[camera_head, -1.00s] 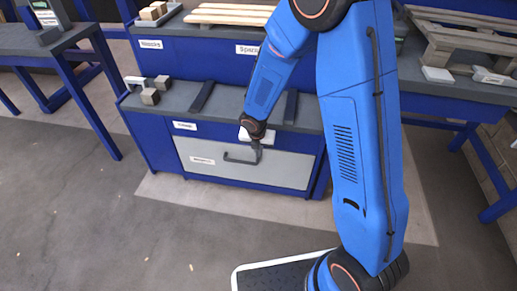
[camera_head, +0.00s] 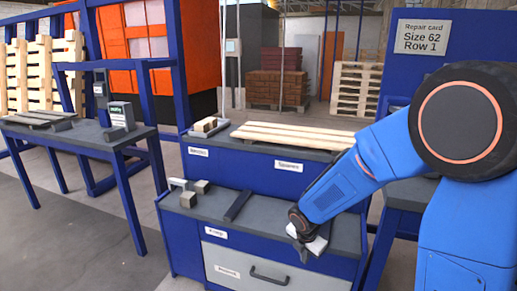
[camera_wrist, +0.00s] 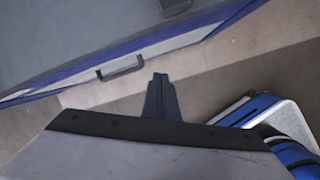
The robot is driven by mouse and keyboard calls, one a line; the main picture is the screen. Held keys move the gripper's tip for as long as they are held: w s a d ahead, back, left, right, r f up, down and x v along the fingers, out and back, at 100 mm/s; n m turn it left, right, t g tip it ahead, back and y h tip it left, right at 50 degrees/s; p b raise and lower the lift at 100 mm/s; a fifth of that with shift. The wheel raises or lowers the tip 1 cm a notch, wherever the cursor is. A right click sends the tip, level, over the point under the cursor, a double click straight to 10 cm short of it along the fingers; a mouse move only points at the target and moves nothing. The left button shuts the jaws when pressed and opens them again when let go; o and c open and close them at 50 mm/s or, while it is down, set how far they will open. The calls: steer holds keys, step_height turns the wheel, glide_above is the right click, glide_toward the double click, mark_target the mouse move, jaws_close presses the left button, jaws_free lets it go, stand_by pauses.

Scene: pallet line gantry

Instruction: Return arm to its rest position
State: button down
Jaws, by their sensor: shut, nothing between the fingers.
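My blue arm reaches from the right of the head view toward the lower workbench. My gripper (camera_head: 303,254) hangs at the front edge of the bench, above and to the right of the drawer handle (camera_head: 268,276). In the wrist view my gripper (camera_wrist: 159,77) shows as a dark narrow shape with its fingers together and nothing between them. The drawer handle also shows in the wrist view (camera_wrist: 120,68), to the left of the fingertips and apart from them. The drawer (camera_head: 225,262) looks shut.
The blue workbench (camera_head: 190,238) holds small blocks (camera_head: 188,198) and a dark bar (camera_head: 238,205). Wooden slats (camera_head: 295,135) lie on the raised shelf behind. A side table (camera_head: 85,136) stands at left. A repair card (camera_head: 423,37) reads Size 62, Row 1. Floor at left is clear.

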steer(key=s+d+r+m, duration=0.9)
steer(key=s+r+m, duration=0.25)
steer(key=r, duration=0.25)
steer(key=s+d+r+m, duration=0.1)
steer(key=s+r+m, duration=0.1)
steer(key=s+m, duration=0.3)
steer(key=s+d+r+m+t, duration=0.1)
steer(key=s+r+m, duration=0.1)
steer(key=s+m, duration=0.3)
steer(key=s+d+r+m+y, duration=0.1)
steer(key=s+r+m, duration=0.1)
steer(key=s+m, duration=0.3)
steer(key=shift+s+d+r+t, duration=0.2)
steer(key=shift+s+r+t, duration=0.2)
steer(key=shift+s, duration=0.55)
